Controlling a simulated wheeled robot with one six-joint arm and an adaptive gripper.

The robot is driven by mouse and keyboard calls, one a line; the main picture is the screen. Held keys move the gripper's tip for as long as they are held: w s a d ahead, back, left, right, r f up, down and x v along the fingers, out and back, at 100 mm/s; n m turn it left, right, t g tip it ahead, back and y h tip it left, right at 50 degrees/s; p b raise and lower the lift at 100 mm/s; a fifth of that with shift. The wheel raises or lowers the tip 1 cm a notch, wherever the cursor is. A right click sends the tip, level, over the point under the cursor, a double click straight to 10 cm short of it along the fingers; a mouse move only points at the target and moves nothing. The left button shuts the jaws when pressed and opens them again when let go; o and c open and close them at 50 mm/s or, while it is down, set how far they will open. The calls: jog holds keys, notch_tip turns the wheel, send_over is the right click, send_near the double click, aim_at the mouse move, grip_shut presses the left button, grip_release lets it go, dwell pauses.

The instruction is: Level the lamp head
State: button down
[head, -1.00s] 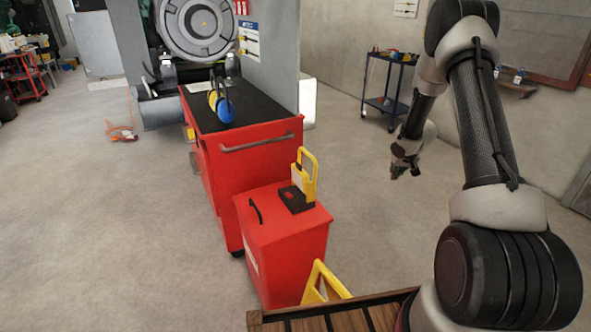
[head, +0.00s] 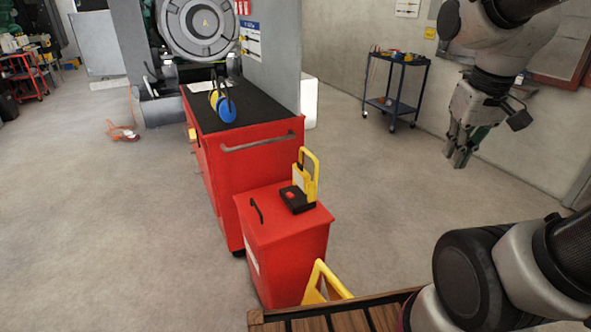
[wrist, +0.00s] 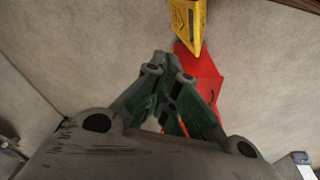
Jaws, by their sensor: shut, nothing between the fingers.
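The lamp is a yellow-framed head on a black base (head: 297,199) with a red button, standing on the small red cabinet. The lamp head (head: 307,176) stands up at the back of the base, steeply tilted. My gripper (head: 456,163) hangs in the air to the right of the lamp, well apart from it, fingers pointing down. In the wrist view my gripper (wrist: 168,62) has its green-sided fingers together, with nothing between them. The lamp is not clearly visible in the wrist view.
The small red cabinet (head: 290,238) stands in front of a larger red cabinet (head: 255,172) with a black top. A yellow A-shaped stand (head: 325,282) is close by, also seen in the wrist view (wrist: 188,24). A blue trolley (head: 393,90) stands by the wall. Floor between is clear.

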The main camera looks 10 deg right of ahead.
jog(key=w+a+f+n+h, duration=0.1)
jog(key=w+a+f+n, duration=0.2)
jog(key=w, duration=0.4)
jog(key=w+a+f+g+h, duration=0.1)
jog(key=w+a+f+h, duration=0.1)
jog(key=w+a+f, duration=0.45)
jog(key=w+a+f+n+h, duration=0.1)
jog(key=w+a+n, duration=0.1)
jog(key=w, duration=0.7)
jog(key=w+a+f+t+h, duration=0.1)
jog(key=w+a+f+t, duration=0.2)
jog(key=w+a+f, duration=0.8)
jog(key=m+t+y, duration=0.1)
jog(key=m+t, duration=0.1)
send_near(298, 172)
jog(key=shift+x, duration=2.8)
